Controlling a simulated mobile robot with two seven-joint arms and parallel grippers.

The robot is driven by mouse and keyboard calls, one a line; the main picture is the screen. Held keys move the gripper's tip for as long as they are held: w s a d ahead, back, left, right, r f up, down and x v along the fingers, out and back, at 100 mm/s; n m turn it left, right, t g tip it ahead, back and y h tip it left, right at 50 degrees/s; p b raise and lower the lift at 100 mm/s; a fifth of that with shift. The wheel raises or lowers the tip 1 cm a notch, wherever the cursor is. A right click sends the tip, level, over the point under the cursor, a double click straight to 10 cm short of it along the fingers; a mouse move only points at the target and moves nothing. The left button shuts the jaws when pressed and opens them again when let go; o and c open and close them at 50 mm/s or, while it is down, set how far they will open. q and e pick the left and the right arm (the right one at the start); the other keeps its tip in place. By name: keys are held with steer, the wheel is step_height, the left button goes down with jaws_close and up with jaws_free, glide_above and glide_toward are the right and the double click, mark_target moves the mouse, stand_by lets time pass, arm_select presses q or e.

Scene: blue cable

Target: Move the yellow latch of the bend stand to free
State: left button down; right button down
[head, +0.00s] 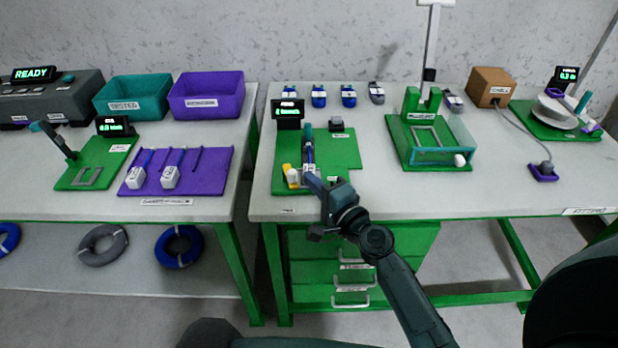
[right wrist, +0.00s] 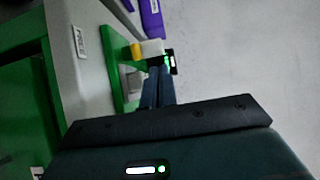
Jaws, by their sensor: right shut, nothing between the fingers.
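The bend stand is a green plate (head: 340,180) on the right-hand table, with a small display (head: 288,112) at its back left. Its yellow latch (head: 286,169) is at the plate's front left, beside a white block (head: 293,178). The latch also shows in the right wrist view (right wrist: 137,51), just left of a white part (right wrist: 152,48). My right gripper (head: 308,176) is shut and empty; its fingertips are just right of the latch and partly cover the stand's front. Its fingers also show in the right wrist view (right wrist: 157,82). My left gripper is out of view.
Behind the stand lie several blue-and-grey connectors (head: 319,96). A second green stand with a clear guard (head: 440,150) is to the right. A purple rack (head: 205,165) is on the left table, across a gap. Bare table lies between the two green stands.

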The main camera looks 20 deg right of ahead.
steer(key=shift+w+a, duration=0.2)
steer(key=shift+a, duration=0.3)
steer(key=shift+s+a, duration=0.2)
steer(key=shift+a, duration=0.65)
stand_by(0.7)
